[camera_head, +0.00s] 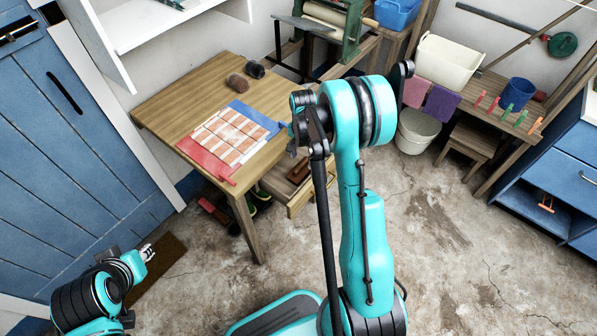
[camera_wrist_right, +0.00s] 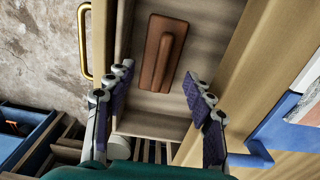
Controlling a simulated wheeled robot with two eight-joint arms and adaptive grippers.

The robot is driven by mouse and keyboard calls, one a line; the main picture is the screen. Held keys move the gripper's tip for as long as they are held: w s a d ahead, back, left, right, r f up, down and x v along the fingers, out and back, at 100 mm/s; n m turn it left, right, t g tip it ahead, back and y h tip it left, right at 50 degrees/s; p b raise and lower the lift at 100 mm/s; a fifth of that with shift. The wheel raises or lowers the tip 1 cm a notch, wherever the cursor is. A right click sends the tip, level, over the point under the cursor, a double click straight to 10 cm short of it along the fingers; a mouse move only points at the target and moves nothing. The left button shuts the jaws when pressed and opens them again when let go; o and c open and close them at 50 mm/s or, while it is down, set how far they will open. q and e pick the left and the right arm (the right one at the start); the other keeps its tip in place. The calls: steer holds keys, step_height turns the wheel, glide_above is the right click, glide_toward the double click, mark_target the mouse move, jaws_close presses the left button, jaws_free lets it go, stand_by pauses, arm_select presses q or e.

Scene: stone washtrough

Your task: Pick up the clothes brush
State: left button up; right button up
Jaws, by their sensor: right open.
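The clothes brush appears to be the brown wooden block with a raised grip (camera_wrist_right: 163,50) lying in the open drawer (camera_wrist_right: 150,124); no bristles show. In the head view the brush (camera_head: 300,170) is small, inside the drawer (camera_head: 297,203) under the table's front edge. My right gripper (camera_wrist_right: 159,76) is open above the drawer, its dark-padded fingers on either side of the brush's near end, apparently not touching it. In the head view my right gripper (camera_head: 294,148) is partly hidden by my arm. My left gripper (camera_head: 148,252) is low at the left, away from the table.
The wooden table (camera_head: 185,88) bears a checked cloth (camera_head: 228,135) on red and blue pieces, and two dark objects (camera_head: 237,82). A brass handle (camera_wrist_right: 84,42) is on the drawer front. A white bucket (camera_head: 416,130) stands behind my right arm. The floor in front is clear.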

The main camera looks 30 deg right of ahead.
mark_target(301, 164)
step_height(301, 164, down, 5)
steer(key=shift+f+b, duration=0.1)
steer(key=shift+b, duration=1.15)
steer(key=shift+a, duration=0.1)
steer(key=c, duration=0.8)
steer(key=shift+c, duration=0.2)
steer(key=shift+r, duration=0.2)
step_height(301, 164, up, 10)
steer(key=p, duration=0.4)
